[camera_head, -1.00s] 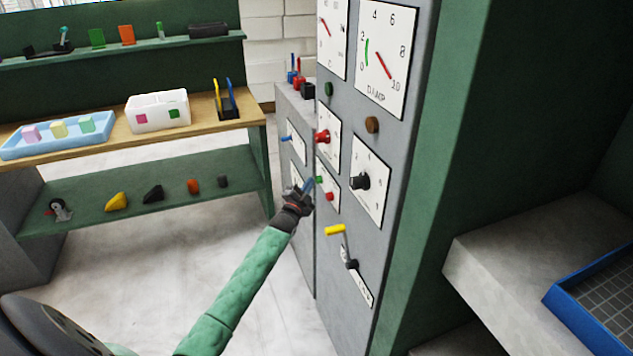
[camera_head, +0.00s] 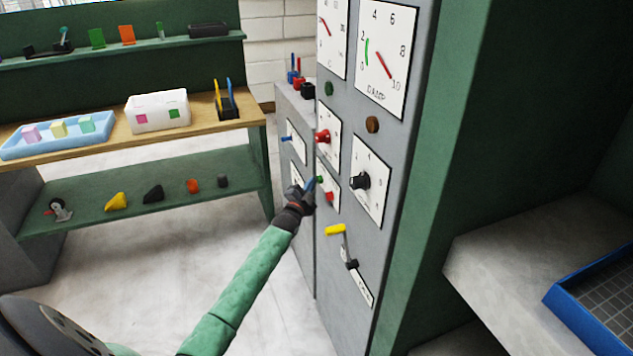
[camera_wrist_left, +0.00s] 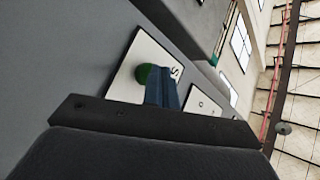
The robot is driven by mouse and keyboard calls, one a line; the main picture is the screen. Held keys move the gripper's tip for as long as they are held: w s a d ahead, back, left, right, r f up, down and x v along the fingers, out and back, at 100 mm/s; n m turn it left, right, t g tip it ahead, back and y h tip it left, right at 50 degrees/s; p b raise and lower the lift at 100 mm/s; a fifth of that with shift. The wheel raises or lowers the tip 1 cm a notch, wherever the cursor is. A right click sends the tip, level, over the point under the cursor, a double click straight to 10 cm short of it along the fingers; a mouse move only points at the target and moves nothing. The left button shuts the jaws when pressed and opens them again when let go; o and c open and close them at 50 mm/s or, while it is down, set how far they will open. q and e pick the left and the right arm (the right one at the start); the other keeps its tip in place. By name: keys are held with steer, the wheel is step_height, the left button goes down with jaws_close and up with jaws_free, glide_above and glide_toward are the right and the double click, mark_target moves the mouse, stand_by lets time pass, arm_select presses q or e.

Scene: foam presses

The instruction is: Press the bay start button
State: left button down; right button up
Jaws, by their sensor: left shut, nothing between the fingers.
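The green button (camera_head: 320,180) sits on a white plate (camera_head: 333,199) on the grey panel, above a red button (camera_head: 329,197). In the left wrist view the green button (camera_wrist_left: 143,75) is a round knob on its white plate (camera_wrist_left: 152,52). My left gripper (camera_head: 309,184) is shut and empty, with its blue fingertips right at the green button. In the wrist view the fingers (camera_wrist_left: 163,92) overlap the button's right edge. I cannot tell whether they touch it or whether it is pushed in. My right gripper is not in view.
The panel also carries a red knob (camera_head: 322,136), a black knob (camera_head: 359,181), a yellow-handled crank (camera_head: 336,230) and gauges. A wooden-topped bench (camera_head: 90,147) with trays stands at the left. A blue tray (camera_head: 590,300) lies at the right. The floor between is clear.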

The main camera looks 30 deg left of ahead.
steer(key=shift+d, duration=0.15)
arm_select(q)
steer(key=shift+w+d, duration=0.1)
steer(key=shift+d, duration=0.05)
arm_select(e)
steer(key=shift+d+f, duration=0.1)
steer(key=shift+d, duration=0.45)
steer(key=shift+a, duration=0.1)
arm_select(q)
steer(key=s+a+p, duration=0.1)
steer(key=s+a, duration=0.3)
steer(key=s, duration=0.1)
steer(key=shift+s+a, duration=0.15)
steer(key=shift+a, duration=0.1)
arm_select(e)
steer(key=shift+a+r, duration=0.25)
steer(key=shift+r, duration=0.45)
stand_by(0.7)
